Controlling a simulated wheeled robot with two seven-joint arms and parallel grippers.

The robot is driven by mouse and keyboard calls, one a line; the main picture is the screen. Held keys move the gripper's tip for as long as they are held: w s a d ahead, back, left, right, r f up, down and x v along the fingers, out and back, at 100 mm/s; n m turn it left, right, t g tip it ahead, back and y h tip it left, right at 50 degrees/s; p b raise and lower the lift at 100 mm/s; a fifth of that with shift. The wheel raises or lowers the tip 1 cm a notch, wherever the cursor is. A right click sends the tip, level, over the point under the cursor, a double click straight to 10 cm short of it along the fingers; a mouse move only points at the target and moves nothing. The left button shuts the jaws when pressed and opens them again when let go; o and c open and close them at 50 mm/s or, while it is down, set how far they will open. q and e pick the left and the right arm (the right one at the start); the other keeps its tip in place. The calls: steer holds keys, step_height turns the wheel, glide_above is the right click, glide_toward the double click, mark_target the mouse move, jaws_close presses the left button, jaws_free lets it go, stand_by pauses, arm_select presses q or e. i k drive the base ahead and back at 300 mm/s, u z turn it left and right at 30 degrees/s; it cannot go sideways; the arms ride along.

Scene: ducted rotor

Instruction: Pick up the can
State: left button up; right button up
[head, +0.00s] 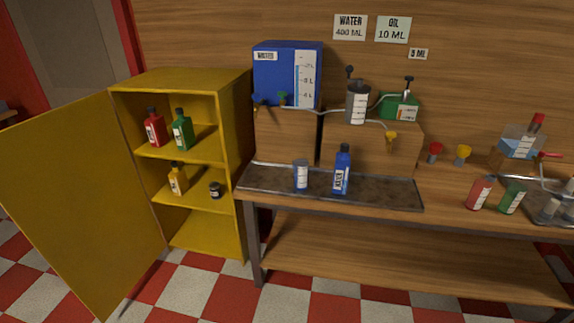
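No thing in the head view is clearly labelled as the can. A blue-grey cylindrical container (301,176) with a white scale stands upright on the dark counter tray, left of a blue bottle (342,172). A red container (479,193) and a green container (512,199) with white labels sit on the right part of the workbench and look tilted. Neither of my grippers is in view, and nothing is seen touching these things.
A yellow cabinet (247,150) stands open at left, its door (75,200) swung out over the checkered floor. It holds several bottles. The wooden workbench (445,200) carries a blue water tank (272,75), dispensers and tubing. Its lower shelf (400,262) is bare.

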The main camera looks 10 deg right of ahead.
mark_target(342, 165)
steer(key=u, duration=0.4)
steer(key=i, duration=1.3)
steer(key=z, duration=0.5)
